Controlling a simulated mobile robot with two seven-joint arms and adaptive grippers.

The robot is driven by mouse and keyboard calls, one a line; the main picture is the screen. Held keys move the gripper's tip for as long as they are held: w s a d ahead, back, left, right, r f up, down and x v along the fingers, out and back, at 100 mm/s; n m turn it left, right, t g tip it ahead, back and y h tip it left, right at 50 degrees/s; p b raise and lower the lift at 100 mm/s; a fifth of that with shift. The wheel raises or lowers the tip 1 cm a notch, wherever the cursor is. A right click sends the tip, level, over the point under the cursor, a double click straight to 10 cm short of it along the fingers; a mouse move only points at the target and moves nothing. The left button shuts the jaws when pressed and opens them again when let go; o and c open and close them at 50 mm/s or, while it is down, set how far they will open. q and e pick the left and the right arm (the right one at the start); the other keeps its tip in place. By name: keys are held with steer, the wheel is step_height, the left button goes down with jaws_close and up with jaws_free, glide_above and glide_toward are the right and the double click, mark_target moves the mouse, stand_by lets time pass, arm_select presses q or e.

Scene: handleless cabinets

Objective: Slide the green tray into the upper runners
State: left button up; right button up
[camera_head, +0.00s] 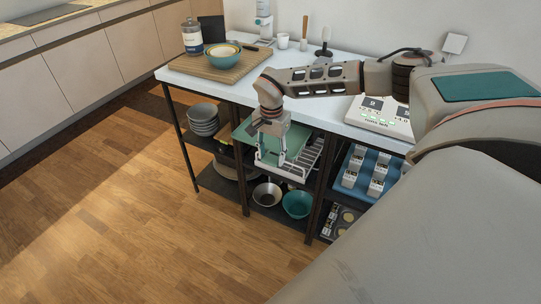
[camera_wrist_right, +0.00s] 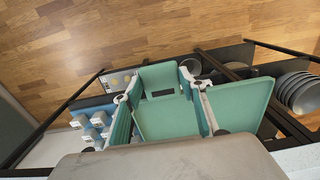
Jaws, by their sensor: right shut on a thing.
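The green tray (camera_head: 297,138) is at the front of the middle bay of the shelf unit, just below the white worktop. It also shows in the wrist view (camera_wrist_right: 240,108), where its flat green surface spreads out beyond the fingers. My right gripper (camera_head: 270,153) points down at the tray and is shut on it. A white slotted rack (camera_head: 307,160) shows beside and below the tray. The arm and gripper hide part of the tray, and I cannot tell how its edges sit on the upper runners. My left gripper is in neither view.
A metal bowl (camera_head: 266,194) and a teal bowl (camera_head: 297,204) stand on the lower shelf. Stacked grey bowls (camera_head: 203,120) are in the left bay. A blue tray (camera_head: 348,188) with small white boxes is in the right bay. Dark posts flank the middle bay. The wooden floor in front is clear.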

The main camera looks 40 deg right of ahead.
mark_target(287, 139)
steer(key=shift+w+d, duration=0.45)
steer(key=shift+d, duration=0.55)
steer(key=shift+w+d, duration=0.4)
steer(key=shift+d, duration=0.55)
steer(key=shift+w+d, duration=0.45)
steer(key=shift+d, duration=0.55)
steer(key=shift+w+d, duration=0.25)
steer(key=shift+d, duration=0.4)
steer(key=shift+w+d, duration=0.25)
steer(key=shift+d, duration=0.4)
steer(key=shift+w+d+b, duration=0.2)
steer(key=shift+w+d, duration=0.1)
steer(key=shift+d, duration=0.4)
steer(key=shift+w+d+b, duration=0.15)
steer(key=shift+w+d, duration=0.15)
steer(key=shift+d, duration=0.4)
steer(key=shift+w+d+b, duration=0.25)
steer(key=shift+d, duration=0.35)
steer(key=shift+w+d+b, duration=0.2)
steer(key=shift+d+b, duration=0.05)
steer(key=shift+d, duration=0.35)
steer(key=o, duration=1.2)
steer(key=shift+c, duration=0.2)
steer(key=shift+d, duration=0.1)
